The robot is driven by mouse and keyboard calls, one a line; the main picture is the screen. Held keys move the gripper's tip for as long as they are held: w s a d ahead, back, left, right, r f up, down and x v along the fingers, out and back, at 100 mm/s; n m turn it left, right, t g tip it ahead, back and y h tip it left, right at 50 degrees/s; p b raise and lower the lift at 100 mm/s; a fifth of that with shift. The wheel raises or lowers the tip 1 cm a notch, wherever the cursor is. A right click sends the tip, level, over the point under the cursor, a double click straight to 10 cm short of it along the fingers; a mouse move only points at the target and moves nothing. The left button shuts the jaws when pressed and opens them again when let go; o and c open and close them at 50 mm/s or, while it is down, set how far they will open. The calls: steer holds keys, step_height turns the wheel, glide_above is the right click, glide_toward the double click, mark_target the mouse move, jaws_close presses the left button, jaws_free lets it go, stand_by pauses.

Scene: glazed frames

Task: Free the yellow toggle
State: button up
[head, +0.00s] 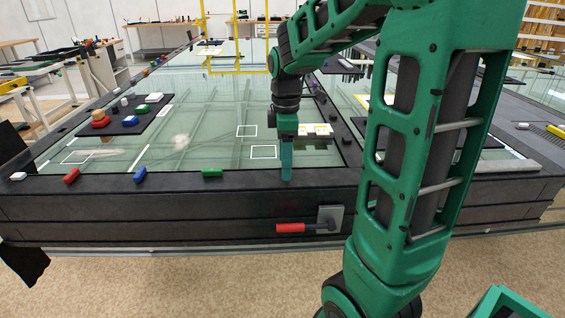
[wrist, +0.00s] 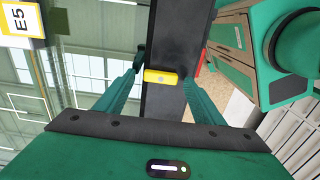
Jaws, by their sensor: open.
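The yellow toggle (wrist: 160,77) lies across the dark frame rail in the wrist view, between the fingertips of my gripper (wrist: 163,73). The gripper is open, with one finger on each side of the toggle. I cannot tell whether either finger touches it. In the head view my gripper (head: 287,178) points straight down at the front rail, and the yellow toggle is hidden there. What holds the toggle to the rail cannot be made out.
Green (head: 212,172), blue (head: 140,174), red (head: 71,175) and white (head: 18,176) toggles sit leftward along the front rail (head: 245,180). A red-handled lever (head: 292,228) is on the front face below. A black tray (head: 128,127) with coloured pieces stands on the glass.

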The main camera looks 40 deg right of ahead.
steer(key=shift+f, duration=0.3)
steer(key=c, duration=1)
steer(key=shift+c, duration=0.2)
